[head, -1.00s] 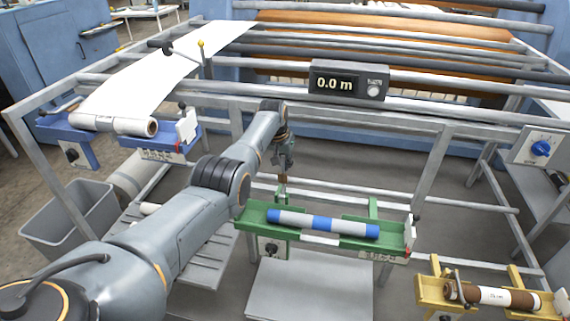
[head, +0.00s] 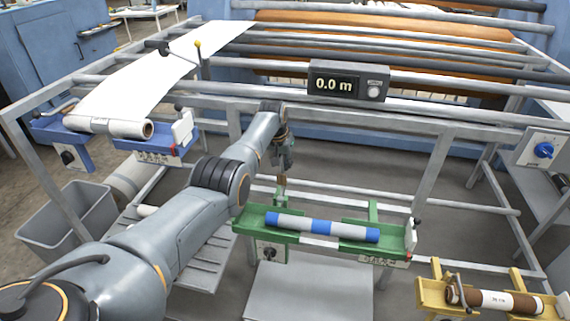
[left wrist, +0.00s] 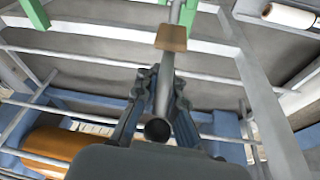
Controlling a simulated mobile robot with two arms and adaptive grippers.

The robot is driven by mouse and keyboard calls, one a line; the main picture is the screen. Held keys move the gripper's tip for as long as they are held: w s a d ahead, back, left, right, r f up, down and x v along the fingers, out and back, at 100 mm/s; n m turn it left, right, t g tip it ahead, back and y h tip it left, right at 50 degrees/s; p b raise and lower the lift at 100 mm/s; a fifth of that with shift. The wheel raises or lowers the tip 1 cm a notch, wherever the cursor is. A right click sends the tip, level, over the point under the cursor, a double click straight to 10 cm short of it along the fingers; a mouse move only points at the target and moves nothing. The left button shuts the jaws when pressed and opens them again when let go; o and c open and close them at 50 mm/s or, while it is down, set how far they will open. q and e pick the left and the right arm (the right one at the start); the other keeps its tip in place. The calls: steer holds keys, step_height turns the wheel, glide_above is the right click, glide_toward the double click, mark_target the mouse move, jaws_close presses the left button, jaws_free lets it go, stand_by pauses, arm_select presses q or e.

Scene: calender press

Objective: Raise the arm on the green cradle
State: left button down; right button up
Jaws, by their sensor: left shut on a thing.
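The green cradle (head: 300,240) hangs in the middle of the frame in the head view. A grey and blue roll (head: 322,227) lies along it. At its right end stands a white plate (head: 411,238) with a black knob. My left gripper (head: 284,160) is above and behind the cradle's left part. In the left wrist view my left gripper (left wrist: 158,105) is shut on a grey bar (left wrist: 163,85) with a tan collar (left wrist: 172,37). Green parts (left wrist: 190,12) show near the bar's far end. My own arm hides part of the cradle's left surroundings. My right gripper is out of view.
A blue cradle (head: 150,148) with a white roll is at left, a yellow cradle (head: 432,291) with a brown roll at lower right. A display (head: 348,83) reading 0.0 m sits on the frame rails. A grey bin (head: 66,222) stands at lower left.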

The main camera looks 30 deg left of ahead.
arm_select(q)
steer(key=shift+s+d+f, duration=0.1)
steer(key=shift+s+f, duration=0.1)
steer(key=shift+f, duration=0.25)
steer(key=c, duration=1.6)
jaws_free()
steer(key=shift+o, duration=1.1)
steer(key=shift+w, duration=0.25)
steer(key=shift+r, duration=0.15)
steer(key=shift+v, duration=0.9)
steer(key=v, duration=1)
